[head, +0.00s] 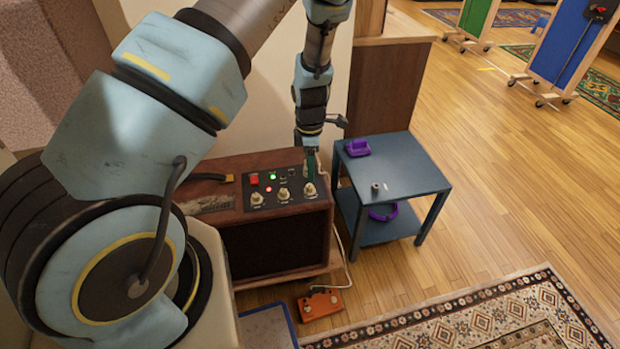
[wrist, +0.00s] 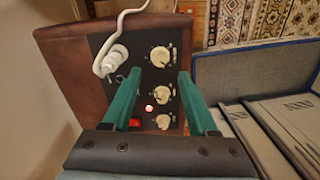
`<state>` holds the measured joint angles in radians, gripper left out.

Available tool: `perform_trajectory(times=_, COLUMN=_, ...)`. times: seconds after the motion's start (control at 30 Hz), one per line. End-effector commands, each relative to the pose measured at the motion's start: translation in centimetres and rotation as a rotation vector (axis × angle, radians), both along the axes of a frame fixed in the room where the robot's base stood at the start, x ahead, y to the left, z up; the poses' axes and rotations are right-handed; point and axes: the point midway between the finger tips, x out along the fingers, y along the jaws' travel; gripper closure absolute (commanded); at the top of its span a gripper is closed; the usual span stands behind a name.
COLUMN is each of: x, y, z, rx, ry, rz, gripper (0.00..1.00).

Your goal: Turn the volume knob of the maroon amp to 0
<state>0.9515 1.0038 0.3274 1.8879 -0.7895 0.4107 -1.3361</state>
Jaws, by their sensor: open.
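The maroon amp (head: 276,248) stands against the wall in the head view, with a black control panel on top. The panel carries three pale knobs in a row: left (head: 257,198), middle (head: 283,194) and right (head: 309,190). Their labels are too small to read, so I cannot tell which is volume. My gripper (head: 311,170) points down over the panel's right end. In the wrist view, my gripper (wrist: 160,76) is open, its green fingers either side of the knob row. One knob (wrist: 160,56) shows just beyond the fingertips; contact cannot be told.
A white plug (wrist: 114,58) with a cable stands on the panel. A red switch (head: 254,179) and lit lamps are also there. A blue side table (head: 408,178) stands right, holding a purple object (head: 356,147). An orange pedal (head: 321,303) lies on the floor before the amp.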

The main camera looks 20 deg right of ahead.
Motion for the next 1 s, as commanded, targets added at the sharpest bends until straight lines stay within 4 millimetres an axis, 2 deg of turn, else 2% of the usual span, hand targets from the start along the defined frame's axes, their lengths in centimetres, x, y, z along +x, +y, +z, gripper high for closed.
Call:
perform_trajectory(times=0.1, x=0.0, y=-0.1, z=2.2, rx=-0.001, ry=-0.002, rz=-0.001, gripper=0.41)
perform_trajectory(times=0.23, x=0.1, y=-0.1, z=3.7, rx=-0.001, ry=-0.001, rz=-0.001, gripper=0.41)
perform_trajectory(times=0.4, x=0.1, y=0.0, z=4.4, rx=0.0, ry=0.001, rz=-0.001, gripper=0.41)
perform_trajectory(times=0.83, x=0.1, y=0.1, z=4.5, rx=0.0, ry=0.001, rz=-0.002, gripper=0.41)
perform_trajectory(times=0.93, x=0.4, y=0.9, z=5.6, rx=-0.009, ry=0.003, rz=-0.028, gripper=0.41)
perform_trajectory(times=1.0, x=0.7, y=2.4, z=7.4, rx=-0.022, ry=0.008, rz=-0.08, gripper=0.41)
